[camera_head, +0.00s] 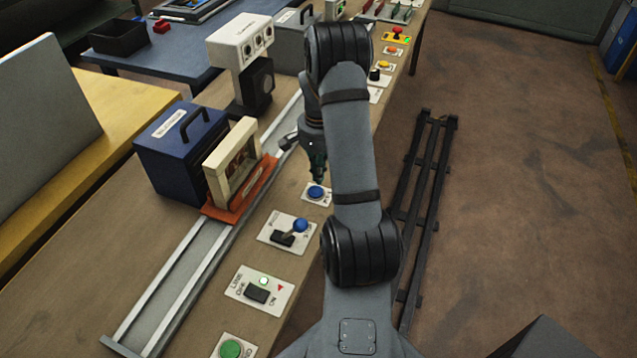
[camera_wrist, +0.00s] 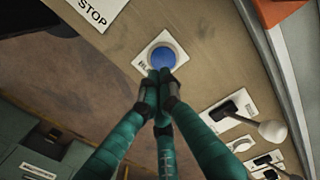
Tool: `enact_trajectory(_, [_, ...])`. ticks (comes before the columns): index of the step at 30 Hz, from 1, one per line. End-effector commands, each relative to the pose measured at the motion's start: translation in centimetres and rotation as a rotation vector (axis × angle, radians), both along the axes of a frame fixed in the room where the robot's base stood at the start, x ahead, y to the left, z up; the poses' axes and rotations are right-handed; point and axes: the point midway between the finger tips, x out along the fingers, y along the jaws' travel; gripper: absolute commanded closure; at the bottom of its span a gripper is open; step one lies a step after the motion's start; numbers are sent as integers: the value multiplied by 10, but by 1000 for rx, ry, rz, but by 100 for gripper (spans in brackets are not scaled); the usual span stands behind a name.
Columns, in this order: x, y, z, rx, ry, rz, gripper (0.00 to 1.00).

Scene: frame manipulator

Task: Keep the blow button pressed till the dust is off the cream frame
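The cream frame (camera_head: 212,183) stands upright on an orange carriage (camera_head: 262,186) on the rail, left of my gripper. Its opening shows brownish patches; I cannot tell whether these are dust. The round blue button (camera_head: 316,192) sits on a white plate at the bench's right edge. In the wrist view the blue button (camera_wrist: 162,58) shows just beyond my fingertips, its label partly covered, with "BL" readable. My gripper (camera_head: 319,180) points down at the button, its teal fingers together and empty; the fingers also fill the wrist view (camera_wrist: 160,76). I cannot tell whether the tips touch the button.
A blue case (camera_head: 180,150) stands left of the frame, and a white-headed device (camera_head: 240,40) stands behind it.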

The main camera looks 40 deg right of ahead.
Motion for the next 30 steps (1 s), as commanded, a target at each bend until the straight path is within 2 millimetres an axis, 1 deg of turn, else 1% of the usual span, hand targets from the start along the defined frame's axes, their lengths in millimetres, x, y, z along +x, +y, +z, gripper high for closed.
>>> enact_trajectory(3, [-1, 1, -18, 2, 3, 2, 100])
enact_trajectory(6, [-1, 0, -28, 1, 2, 0, 100])
enact_trajectory(9, [0, 0, -35, 0, 0, 0, 100])
enact_trajectory(13, [0, 0, -38, 0, 0, 0, 100])
enact_trajectory(22, [0, 0, -39, -1, 0, 0, 100])
enact_trajectory(28, [1, 0, -57, 0, -1, 0, 100])
enact_trajectory(30, [0, 0, -60, -1, 0, 0, 100])
